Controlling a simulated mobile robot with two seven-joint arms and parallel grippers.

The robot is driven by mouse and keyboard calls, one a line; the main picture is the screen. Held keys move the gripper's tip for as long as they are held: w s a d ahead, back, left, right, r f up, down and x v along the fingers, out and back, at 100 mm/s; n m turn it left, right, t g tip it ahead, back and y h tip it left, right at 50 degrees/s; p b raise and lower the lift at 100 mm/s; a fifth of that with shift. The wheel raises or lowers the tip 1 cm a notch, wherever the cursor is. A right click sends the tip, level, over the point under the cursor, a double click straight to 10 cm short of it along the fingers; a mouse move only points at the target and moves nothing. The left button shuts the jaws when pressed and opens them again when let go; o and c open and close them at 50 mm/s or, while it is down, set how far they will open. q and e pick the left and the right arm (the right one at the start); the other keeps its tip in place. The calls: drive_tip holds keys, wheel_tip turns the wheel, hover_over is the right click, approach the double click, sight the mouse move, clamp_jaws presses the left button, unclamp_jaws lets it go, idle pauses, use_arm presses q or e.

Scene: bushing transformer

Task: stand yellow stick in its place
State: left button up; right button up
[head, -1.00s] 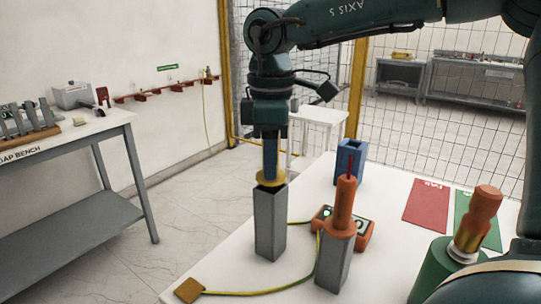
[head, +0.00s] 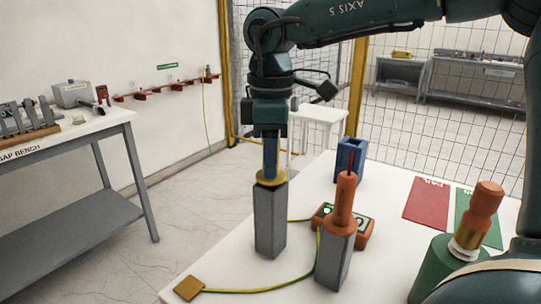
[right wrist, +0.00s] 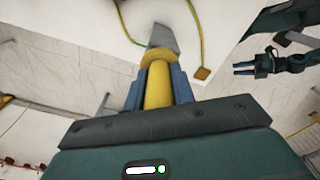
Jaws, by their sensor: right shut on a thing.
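My right gripper (head: 270,160) points straight down and is shut on the yellow stick (right wrist: 158,85). In the head view only the stick's wide yellow collar (head: 271,178) shows below the fingers. The collar is right at the top of a grey square post (head: 270,222) and the stick looks upright. The stick's lower end is hidden, apparently inside the post. The post's end also shows beyond the collar in the right wrist view (right wrist: 163,38). My left gripper (right wrist: 243,69) shows only in the right wrist view, off to the right, with its fingers apart and empty.
A second grey post (head: 335,262) holds an orange stick (head: 344,205). An orange device (head: 362,232) and a blue holder (head: 350,160) stand behind. A green cylinder with an orange top (head: 484,212) is at right. A yellow-green cable runs to a brown plate (head: 188,288).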

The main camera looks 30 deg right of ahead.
use_arm(q)
drive_tip(key=shift+f+b, duration=0.5)
drive_tip(key=shift+f, duration=0.05)
use_arm(e)
drive_tip(key=shift+f, duration=0.55)
drive_tip(key=o, duration=1.1)
drive_tip(key=shift+c, duration=0.2)
use_arm(q)
drive_tip(key=shift+r, duration=0.1)
use_arm(e)
drive_tip(key=shift+r, duration=0.4)
use_arm(q)
drive_tip(key=shift+w+d+r+p, duration=0.1)
drive_tip(key=shift+r+p, duration=0.5)
drive_tip(key=shift+p, duration=0.55)
use_arm(e)
wheel_tip(320, 180, up, 12)
drive_tip(key=shift+r, duration=0.2)
